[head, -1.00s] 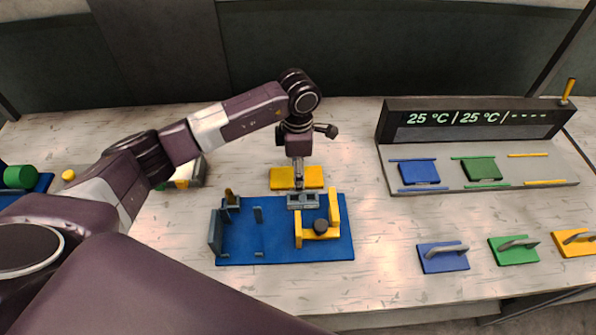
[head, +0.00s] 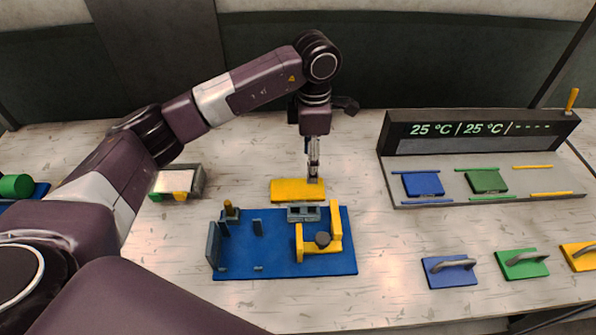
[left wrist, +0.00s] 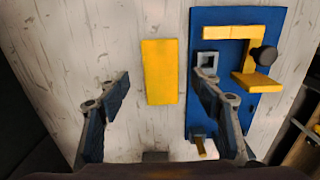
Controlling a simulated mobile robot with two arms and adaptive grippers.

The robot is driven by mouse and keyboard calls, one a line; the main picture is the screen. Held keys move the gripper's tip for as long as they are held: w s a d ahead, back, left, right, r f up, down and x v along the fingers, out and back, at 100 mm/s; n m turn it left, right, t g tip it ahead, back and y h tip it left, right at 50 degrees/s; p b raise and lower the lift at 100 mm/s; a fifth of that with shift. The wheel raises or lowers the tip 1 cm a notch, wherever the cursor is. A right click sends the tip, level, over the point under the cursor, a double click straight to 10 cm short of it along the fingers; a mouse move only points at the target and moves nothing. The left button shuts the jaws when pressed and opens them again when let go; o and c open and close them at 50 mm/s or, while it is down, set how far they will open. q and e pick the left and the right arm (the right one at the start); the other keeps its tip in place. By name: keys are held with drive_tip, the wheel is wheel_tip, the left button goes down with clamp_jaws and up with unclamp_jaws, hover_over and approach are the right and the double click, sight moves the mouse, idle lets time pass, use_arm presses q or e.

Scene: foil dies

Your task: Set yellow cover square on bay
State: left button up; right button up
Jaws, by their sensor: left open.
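The yellow cover (head: 578,256), a flat plate with a grey handle, lies on the table at the right edge. The yellow bay (head: 543,181) is the stretch between two yellow strips on the grey panel; it looks empty. My left gripper (head: 313,180) is open, with its fingers pointing down at the right part of a plain yellow block (head: 290,190). In the left wrist view the open fingers (left wrist: 158,88) show with the yellow block (left wrist: 160,72) between and beyond them. I cannot tell the exact gap to the block. My right gripper is not in view.
A blue fixture board (head: 280,262) with yellow brackets lies in front of the block. Blue (head: 422,183) and green (head: 486,180) plates lie in the other bays. Blue (head: 447,272) and green (head: 521,263) handled covers lie beside the yellow one. A display (head: 480,128) stands behind.

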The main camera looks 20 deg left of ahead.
sight(313, 188)
use_arm(q)
drive_tip(key=f, duration=0.2)
drive_tip(key=d+f, duration=0.1)
drive_tip(key=shift+w+p, duration=0.25)
drive_tip(key=shift+p, duration=0.1)
drive_tip(key=shift+s+a+f+p, duration=0.1)
drive_tip(key=shift+f+p, duration=0.4)
drive_tip(key=shift+f, duration=0.25)
wheel_tip(313, 188, down, 4)
drive_tip(key=shift+s+r+p, duration=0.1)
drive_tip(key=shift+r+p, duration=0.15)
drive_tip(key=shift+p, duration=0.65)
drive_tip(key=shift+f, duration=0.55)
drive_tip(key=c, duration=1)
drive_tip(key=shift+r, duration=0.1)
drive_tip(key=shift+c, duration=0.2)
